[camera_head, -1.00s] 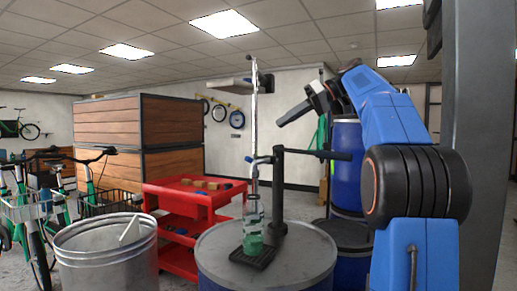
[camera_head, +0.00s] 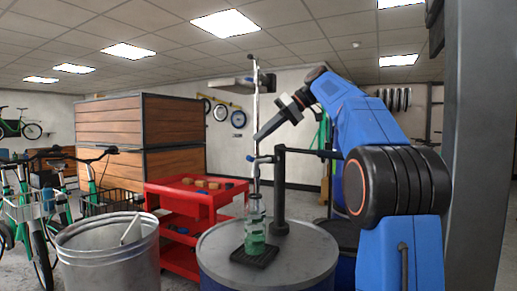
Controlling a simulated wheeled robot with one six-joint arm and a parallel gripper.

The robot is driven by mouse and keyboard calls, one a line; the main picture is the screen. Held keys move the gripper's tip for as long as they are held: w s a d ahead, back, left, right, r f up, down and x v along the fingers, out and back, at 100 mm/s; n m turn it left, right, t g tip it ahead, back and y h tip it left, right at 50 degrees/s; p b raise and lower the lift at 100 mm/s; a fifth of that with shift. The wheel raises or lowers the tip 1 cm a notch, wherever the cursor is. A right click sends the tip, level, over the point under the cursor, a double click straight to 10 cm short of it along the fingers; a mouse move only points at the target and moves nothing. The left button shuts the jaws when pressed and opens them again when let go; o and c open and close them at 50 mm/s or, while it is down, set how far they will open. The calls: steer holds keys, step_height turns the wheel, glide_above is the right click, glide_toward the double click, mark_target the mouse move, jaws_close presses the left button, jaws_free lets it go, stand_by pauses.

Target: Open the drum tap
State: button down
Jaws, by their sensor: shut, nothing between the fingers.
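The drum tap (camera_head: 280,188) is a dark upright post with a side arm on top of a blue drum with a grey lid (camera_head: 218,250). A dark lever sticks out to the right at the top of the post. A blue spout end (camera_head: 259,160) points left, above a clear bottle with green liquid (camera_head: 255,232) on a black drip tray (camera_head: 254,256). My gripper (camera_head: 256,138) is shut and empty, above and left of the post top, close to the thin upright pole. I cannot tell whether it touches the pole.
A red cart (camera_head: 184,196) with small items stands behind left. A metal bin (camera_head: 108,262) and green bikes (camera_head: 45,205) are at the left. Wooden crates (camera_head: 135,122) stand behind. A grey pillar (camera_head: 475,150) is at the right.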

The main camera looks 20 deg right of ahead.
steer(key=shift+s+a+f, duration=0.1)
steer(key=shift+a+f, duration=0.2)
steer(key=shift+f, duration=0.4)
steer(key=shift+s+a+f, duration=0.1)
steer(key=shift+a+f, duration=0.15)
steer(key=shift+f, duration=0.5)
steer(key=shift+s+a+f, duration=0.1)
steer(key=shift+a+f, duration=0.2)
steer(key=shift+f, duration=0.4)
steer(key=shift+s+a+f+n+t+h, duration=0.25)
steer(key=shift+f+h, duration=0.1)
steer(key=shift+f, duration=0.2)
steer(key=shift+s+a+f+n+t+h, duration=0.1)
steer(key=shift+a+f+n+t+h, duration=0.2)
steer(key=shift+f, duration=0.25)
steer(key=shift+d, duration=0.1)
